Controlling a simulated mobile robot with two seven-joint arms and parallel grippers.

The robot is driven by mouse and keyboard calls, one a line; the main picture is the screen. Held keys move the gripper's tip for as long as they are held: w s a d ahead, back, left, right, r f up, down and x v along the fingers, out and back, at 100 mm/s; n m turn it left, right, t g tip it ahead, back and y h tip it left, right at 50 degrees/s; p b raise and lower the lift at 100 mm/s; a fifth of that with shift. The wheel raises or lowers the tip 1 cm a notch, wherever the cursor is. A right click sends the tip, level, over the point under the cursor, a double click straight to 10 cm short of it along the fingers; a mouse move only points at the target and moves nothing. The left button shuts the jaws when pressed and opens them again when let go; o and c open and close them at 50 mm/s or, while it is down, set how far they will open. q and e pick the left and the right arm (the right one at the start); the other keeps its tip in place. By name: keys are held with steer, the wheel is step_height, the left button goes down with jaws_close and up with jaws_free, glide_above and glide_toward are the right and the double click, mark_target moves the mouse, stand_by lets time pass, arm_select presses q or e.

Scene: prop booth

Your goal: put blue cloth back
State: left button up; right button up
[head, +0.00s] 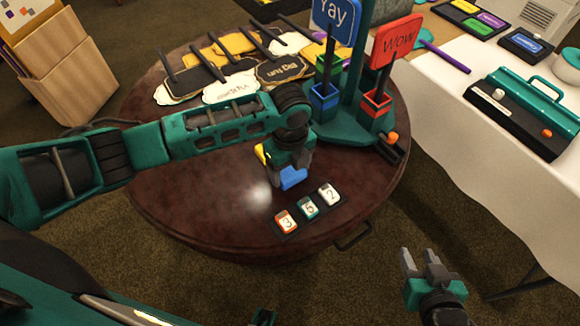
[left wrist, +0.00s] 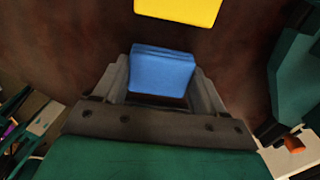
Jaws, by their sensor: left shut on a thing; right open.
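The blue cloth (head: 293,178) is a small folded block at the front middle of the round table. My left gripper (head: 290,172) reaches over the table and is shut on it. In the left wrist view the blue cloth (left wrist: 162,72) sits between the two fingers. A yellow folded piece (head: 261,154) lies on the table just beyond the gripper, partly hidden by it; it also shows in the left wrist view (left wrist: 180,10). Whether the blue cloth touches the table is hard to tell. My right gripper (head: 420,262) is open and empty, off the table's front right.
A teal stand (head: 352,125) holds blue and red signs in cups. A strip with number tiles (head: 308,208) lies near the table's front edge. Sign props (head: 232,88) cover the back left. A white-clothed table (head: 445,115) with a teal box (head: 525,110) stands right.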

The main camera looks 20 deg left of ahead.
mark_target(290, 170)
arm_select(q)
steer(key=o, duration=1)
step_height(290, 170, up, 12)
steer(key=shift+r+p, duration=0.1)
steer(key=shift+p, duration=0.95)
